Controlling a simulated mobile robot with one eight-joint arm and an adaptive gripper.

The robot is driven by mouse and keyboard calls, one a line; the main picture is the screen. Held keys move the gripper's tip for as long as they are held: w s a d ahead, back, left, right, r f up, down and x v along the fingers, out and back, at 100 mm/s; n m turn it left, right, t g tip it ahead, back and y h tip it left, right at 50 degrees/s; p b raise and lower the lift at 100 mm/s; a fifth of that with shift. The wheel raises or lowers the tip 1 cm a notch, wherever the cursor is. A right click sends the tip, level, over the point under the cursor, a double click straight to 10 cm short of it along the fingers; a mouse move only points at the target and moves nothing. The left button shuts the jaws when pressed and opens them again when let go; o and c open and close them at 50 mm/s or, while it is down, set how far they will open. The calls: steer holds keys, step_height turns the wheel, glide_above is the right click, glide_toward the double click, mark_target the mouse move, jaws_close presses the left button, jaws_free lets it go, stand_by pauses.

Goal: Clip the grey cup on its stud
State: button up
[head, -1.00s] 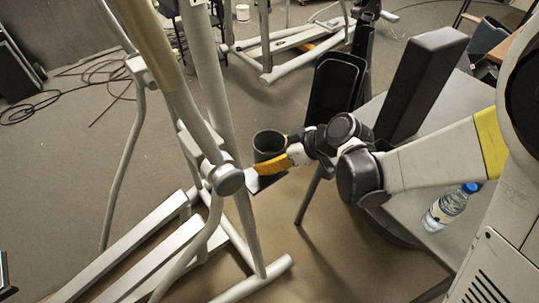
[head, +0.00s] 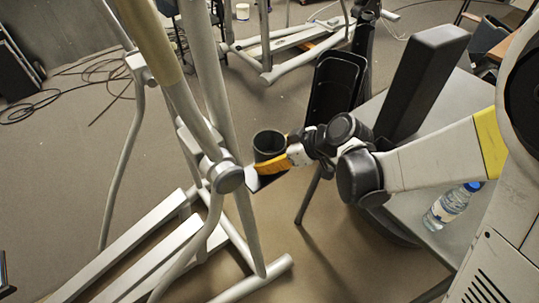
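The grey cup (head: 268,141) is a dark, open-topped cylinder, upright, close to the right side of the elliptical's upright post (head: 215,95). My gripper (head: 274,163) is at the cup's right side, with an orange finger across its lower front. It looks shut on the cup, though the far finger is hidden. A small pale plate (head: 252,183) shows under the cup, beside the post. The stud cannot be made out. I cannot tell whether the cup touches the post.
The elliptical's round pivot joint (head: 228,178) and slanted arms stand left of the cup. A grey table (head: 420,205) with a black upright block (head: 422,85) and a water bottle (head: 449,206) is at the right. A black bin (head: 335,90) stands behind my arm.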

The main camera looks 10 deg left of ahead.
steer(key=o, duration=1.3)
steer(key=v, duration=1.2)
steer(key=s+d+r+m+t+h, duration=0.1)
steer(key=s+d+m+h, duration=0.2)
steer(key=d, duration=0.4)
steer(key=s+d+r+m+t+h, duration=0.1)
steer(key=s+d+m+t+h, duration=0.1)
steer(key=d+m, duration=0.4)
steer(key=s+d+r+m+t+h, duration=0.1)
steer(key=s+d+m+h, duration=0.2)
steer(key=d, duration=0.5)
steer(key=shift+s+d+r+m+h, duration=0.15)
steer(key=shift+s+m+h, duration=0.1)
steer(key=shift+m, duration=0.35)
steer(key=shift+s+a+r+m+h, duration=0.1)
steer(key=shift+s+r+m+h, duration=0.15)
steer(key=shift+m, duration=0.35)
